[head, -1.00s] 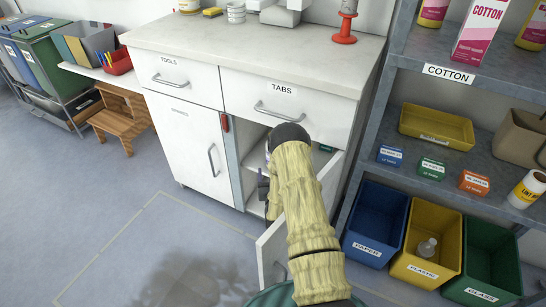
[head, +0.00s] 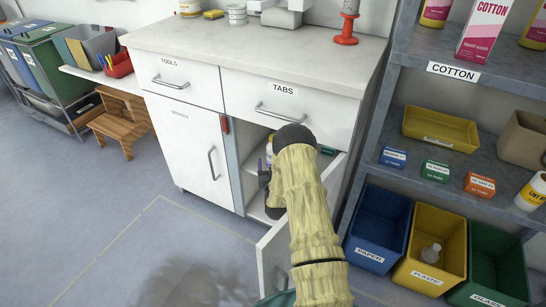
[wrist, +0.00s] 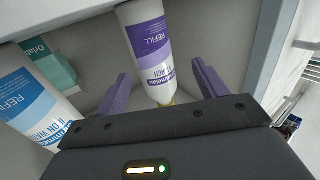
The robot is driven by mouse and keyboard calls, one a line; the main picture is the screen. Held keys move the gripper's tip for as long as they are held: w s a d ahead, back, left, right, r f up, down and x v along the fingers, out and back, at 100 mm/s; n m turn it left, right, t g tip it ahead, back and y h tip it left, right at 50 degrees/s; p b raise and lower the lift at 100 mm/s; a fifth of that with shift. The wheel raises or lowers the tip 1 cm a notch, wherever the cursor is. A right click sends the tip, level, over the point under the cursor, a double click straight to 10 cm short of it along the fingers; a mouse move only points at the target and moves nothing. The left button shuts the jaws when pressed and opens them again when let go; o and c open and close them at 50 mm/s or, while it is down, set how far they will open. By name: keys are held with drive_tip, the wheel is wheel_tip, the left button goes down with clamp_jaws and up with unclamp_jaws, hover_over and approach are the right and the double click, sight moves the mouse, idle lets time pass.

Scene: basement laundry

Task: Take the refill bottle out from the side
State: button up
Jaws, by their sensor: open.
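A second refill bottle with a blue label (wrist: 34,102) is at the left of the wrist view, outside the fingers. In the head view my arm reaches into the cabinet and hides most of the gripper; a bit of a bottle (head: 269,152) shows beside it.
A teal box (wrist: 50,62) is behind the blue-labelled bottle. The cabinet's side wall (wrist: 268,50) is close on the right of the wrist view. The open cabinet door (head: 272,255) and the TABS drawer (head: 285,107) border the opening.

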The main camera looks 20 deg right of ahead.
drive_tip(key=b+x, duration=0.1)
drive_tip(key=x, duration=0.1)
drive_tip(key=b+x, duration=0.1)
drive_tip(key=x, duration=0.1)
drive_tip(key=shift+w+d+f+b, duration=0.2)
drive_tip(key=shift+d+b, duration=0.1)
drive_tip(key=shift+d, duration=0.15)
drive_tip(key=shift+w+d+r, duration=0.1)
drive_tip(key=shift+w, duration=0.1)
drive_tip(key=c, duration=1.3)
drive_tip(key=shift+r, duration=0.1)
